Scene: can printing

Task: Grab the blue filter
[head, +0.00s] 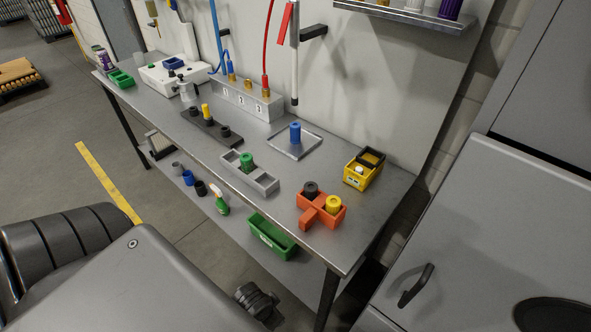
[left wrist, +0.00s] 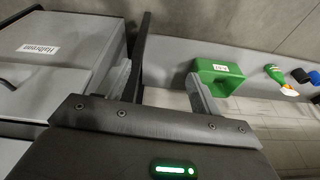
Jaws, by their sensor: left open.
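The blue filter (head: 295,132) stands upright on a square metal tray (head: 292,152) towards the back of the workbench. In the left wrist view my left gripper (left wrist: 157,76) has its two fingers spread, with nothing between them. It points at the lower part of the bench and floor, well apart from the filter. The filter does not show in the left wrist view. My right gripper is in neither view.
A grey holder with a green filter (head: 246,160), an orange holder (head: 309,220) with black and yellow filters, and a yellow bin (head: 358,176) stand near the tray. A green bin (head: 271,238) sits on the lower shelf. A grey cabinet (head: 480,220) stands right.

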